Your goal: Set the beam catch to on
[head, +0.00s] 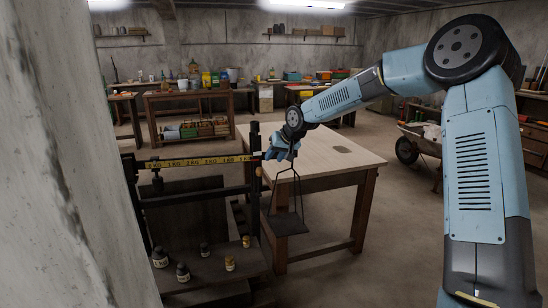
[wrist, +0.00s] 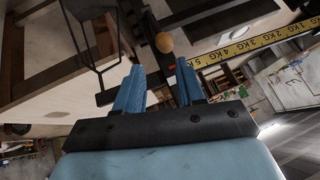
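The beam scale's yellow beam (head: 200,161) with black KG marks runs level or nearly so in the head view. It also shows at upper right in the wrist view (wrist: 240,46). My gripper (head: 270,153) is at the beam's right end, by the dark upright. In the wrist view my gripper's two blue fingers (wrist: 160,78) are apart, with nothing held between them. A round wooden knob (wrist: 164,42) shows just beyond the fingertips, with a small red part (wrist: 172,67) near it. The knob may belong to the catch; its setting cannot be told.
A dark pan (head: 288,224) hangs on a wire frame below my gripper, beside a wooden table (head: 325,157). Several small weights (head: 183,272) stand on the scale's dark base. A concrete pillar (head: 70,150) blocks the left side. A wheelbarrow (head: 418,143) stands at right.

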